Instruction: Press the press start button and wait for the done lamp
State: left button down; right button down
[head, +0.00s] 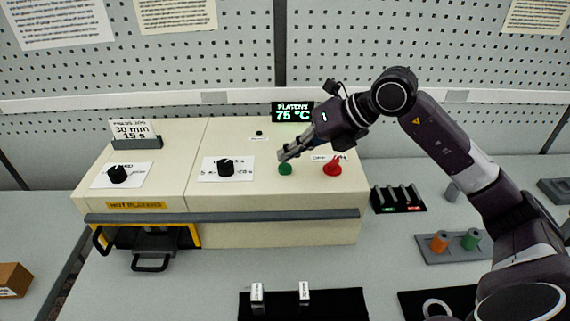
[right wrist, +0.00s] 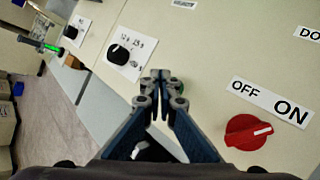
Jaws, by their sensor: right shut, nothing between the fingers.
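The cream press (head: 290,215) stands on the bench. Its green start button (head: 285,169) is on the top, left of the red knob. My right gripper (head: 283,156) is shut and empty, its fingertips right at the button from above; I cannot tell whether the button is pushed in. In the right wrist view the closed fingertips (right wrist: 160,76) hide most of the green button (right wrist: 175,83). A small dark lamp-like dome (head: 259,133) sits further back on the press top and looks unlit. A label starting "DO" (right wrist: 309,35) is cut off at the right edge. My left gripper is not in view.
The red knob (head: 333,167) beside the button has its white mark towards "ON" in the right wrist view (right wrist: 248,132). Black dials (head: 225,167) sit to the left. The platens display (head: 292,112) reads 75 °C. Racks with small parts (head: 465,255) stand right of the press.

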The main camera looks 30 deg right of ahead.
aim_at(289, 167)
notch_tip(289, 167, up, 5)
jog(key=p, duration=0.4)
jog(key=shift+f, duration=0.1)
dwell(0.9)
